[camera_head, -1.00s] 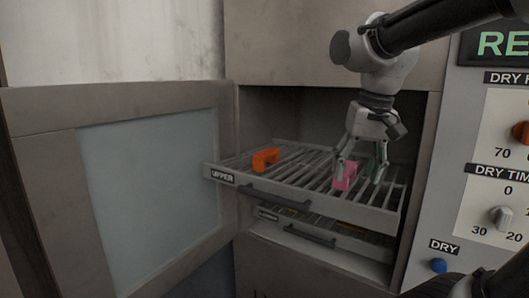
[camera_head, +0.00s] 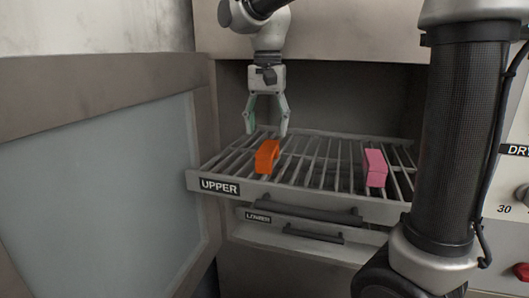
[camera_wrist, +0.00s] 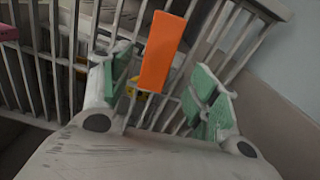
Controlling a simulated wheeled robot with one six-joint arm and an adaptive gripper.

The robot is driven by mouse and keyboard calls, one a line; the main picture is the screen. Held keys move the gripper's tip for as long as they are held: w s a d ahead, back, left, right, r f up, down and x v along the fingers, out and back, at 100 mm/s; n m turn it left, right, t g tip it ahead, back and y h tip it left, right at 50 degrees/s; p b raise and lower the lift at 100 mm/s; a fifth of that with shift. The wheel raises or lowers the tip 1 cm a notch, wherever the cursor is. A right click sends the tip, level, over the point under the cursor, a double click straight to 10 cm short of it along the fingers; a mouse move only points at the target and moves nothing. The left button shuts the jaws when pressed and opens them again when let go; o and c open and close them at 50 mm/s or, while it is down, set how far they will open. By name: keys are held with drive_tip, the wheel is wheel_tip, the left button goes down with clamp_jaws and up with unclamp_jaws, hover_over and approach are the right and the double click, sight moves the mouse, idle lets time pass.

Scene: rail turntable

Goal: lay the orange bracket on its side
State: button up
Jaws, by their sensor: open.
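The orange bracket (camera_head: 267,157) is on the slatted upper rack (camera_head: 220,186), towards the rack's left front. It looks like a short block with a bent profile; its lower parts are partly hard to make out. My gripper (camera_head: 267,132) is open and empty, pointing down, with its fingertips just above and behind the bracket. In the wrist view the bracket (camera_wrist: 163,50) appears as a long orange face between the two green-padded fingers (camera_wrist: 165,88), a little beyond them. I see no contact.
A pink piece (camera_head: 376,167) stands on the rack's right side. The lower rack (camera_head: 290,222) is beneath the upper one. The open cabinet door (camera_head: 100,170) is at left, and the cabinet walls enclose the rack's back. The rack between orange and pink pieces is clear.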

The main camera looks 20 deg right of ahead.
sight(268, 146)
drive_tip(key=f, duration=0.6)
drive_tip(key=shift+s+f, duration=0.15)
drive_tip(key=shift+s, duration=0.1)
drive_tip(key=c, duration=1.3)
drive_tip(key=shift+c, duration=0.2)
